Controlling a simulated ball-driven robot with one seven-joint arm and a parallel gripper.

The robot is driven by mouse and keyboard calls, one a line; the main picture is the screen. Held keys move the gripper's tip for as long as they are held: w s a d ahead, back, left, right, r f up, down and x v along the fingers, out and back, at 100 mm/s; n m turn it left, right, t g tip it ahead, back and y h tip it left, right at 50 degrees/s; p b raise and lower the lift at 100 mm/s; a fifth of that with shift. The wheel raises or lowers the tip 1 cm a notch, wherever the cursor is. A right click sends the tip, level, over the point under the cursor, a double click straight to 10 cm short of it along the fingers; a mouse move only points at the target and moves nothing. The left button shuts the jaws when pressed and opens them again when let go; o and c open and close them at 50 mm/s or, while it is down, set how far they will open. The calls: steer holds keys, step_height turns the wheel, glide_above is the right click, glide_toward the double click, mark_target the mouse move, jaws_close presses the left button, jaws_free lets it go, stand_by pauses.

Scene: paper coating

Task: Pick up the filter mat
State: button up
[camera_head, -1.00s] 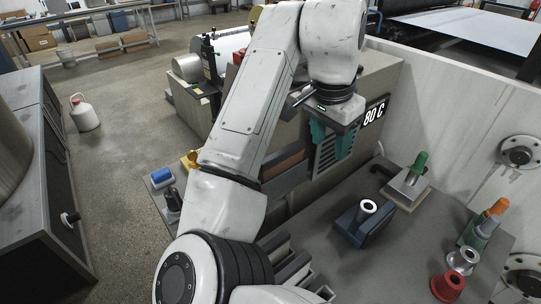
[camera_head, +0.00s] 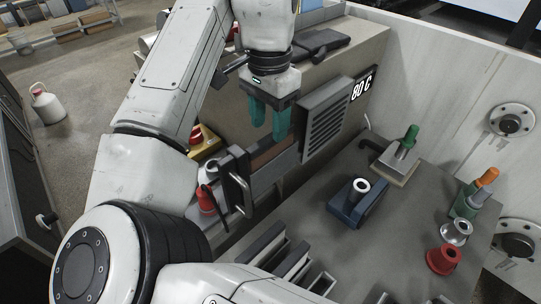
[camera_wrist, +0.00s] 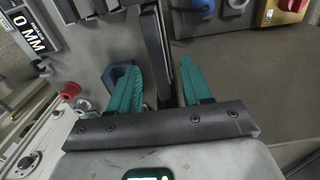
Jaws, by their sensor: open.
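I cannot tell for certain which thing is the filter mat. A flat brown piece (camera_head: 274,157) shows low on the machine's side, below and behind my gripper in the head view, partly hidden by nearby parts. A grey louvred panel (camera_head: 325,122) stands just right of it. My gripper (camera_head: 268,128) is open, its two teal fingers pointing down, left of the louvred panel and apart from the brown piece. In the wrist view my gripper (camera_wrist: 158,62) is open and empty; a dark upright slab (camera_wrist: 154,45) lies in line with the gap between its fingers.
A blue holder (camera_head: 357,205) and a green-handled tool (camera_head: 408,142) stand on the grey bench (camera_head: 330,240). Red (camera_head: 443,258) and silver (camera_head: 456,233) cone parts are at the right. A metal handle (camera_head: 238,182) stands left of the brown piece. A pale wall rises behind the bench.

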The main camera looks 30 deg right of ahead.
mark_target(271, 136)
steer(key=shift+s+d+f+p, duration=0.15)
steer(key=shift+f+p, duration=0.3)
steer(key=shift+f, duration=1.85)
jaws_close()
